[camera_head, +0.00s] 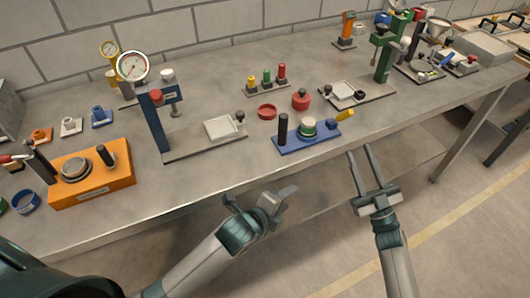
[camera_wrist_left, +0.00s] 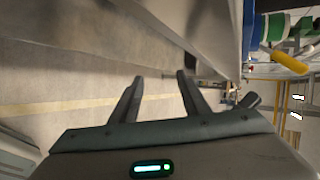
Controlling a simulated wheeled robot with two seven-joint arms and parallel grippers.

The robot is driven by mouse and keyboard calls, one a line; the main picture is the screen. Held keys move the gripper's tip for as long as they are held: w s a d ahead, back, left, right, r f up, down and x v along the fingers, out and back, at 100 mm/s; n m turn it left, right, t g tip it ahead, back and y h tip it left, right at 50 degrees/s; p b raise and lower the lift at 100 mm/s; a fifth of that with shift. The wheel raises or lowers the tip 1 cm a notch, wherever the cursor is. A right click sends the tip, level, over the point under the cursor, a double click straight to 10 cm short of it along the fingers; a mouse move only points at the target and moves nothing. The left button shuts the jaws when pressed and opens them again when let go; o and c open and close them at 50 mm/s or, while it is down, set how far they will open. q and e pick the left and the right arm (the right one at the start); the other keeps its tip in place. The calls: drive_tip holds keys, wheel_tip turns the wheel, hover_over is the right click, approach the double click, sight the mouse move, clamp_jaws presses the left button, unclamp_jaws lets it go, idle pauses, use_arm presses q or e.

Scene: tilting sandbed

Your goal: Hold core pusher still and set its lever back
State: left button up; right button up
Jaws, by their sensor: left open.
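The likely core pusher is a device with a blue base (camera_head: 292,146), an upright black post (camera_head: 283,128) and a round green-and-white part (camera_head: 308,127). Its yellow-handled lever (camera_head: 344,115) points out to the right. In the left wrist view the yellow handle (camera_wrist_left: 290,64) and part of the blue body (camera_wrist_left: 259,32) show at the upper right. My left gripper (camera_head: 262,197) is open and empty, in front of the table edge and apart from the device. My right gripper (camera_head: 362,162) is open and empty, in front of the table, to the right of and nearer than the device.
A blue press (camera_head: 160,130) stands left of the device, and an orange block (camera_head: 115,185) is further left. A red dish (camera_head: 267,111) and a red knobbed part (camera_head: 301,99) lie just behind the device. A green press (camera_head: 384,60) stands back right. The floor before the table is clear.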

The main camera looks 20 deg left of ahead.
use_arm(q)
wheel_tip(320, 180, up, 12)
drive_tip(key=s+m+t+h, duration=0.1)
drive_tip(key=m+t, duration=0.1)
drive_tip(key=m, duration=0.2)
drive_tip(key=m+t+y, duration=0.3)
drive_tip(key=m+t, duration=0.1)
drive_tip(key=m, duration=0.4)
approach(285, 114)
drive_tip(key=s+f, duration=0.3)
drive_tip(key=s, duration=0.1)
drive_tip(key=shift+r+m+t+y, duration=0.3)
drive_tip(key=shift+r+m+t, duration=0.2)
drive_tip(key=shift+r+m, duration=0.45)
drive_tip(key=shift+f, duration=0.15)
drive_tip(key=w, duration=1.1)
drive_tip(key=w+d, duration=0.1)
drive_tip(key=w, duration=0.5)
drive_tip(key=shift+w, duration=0.2)
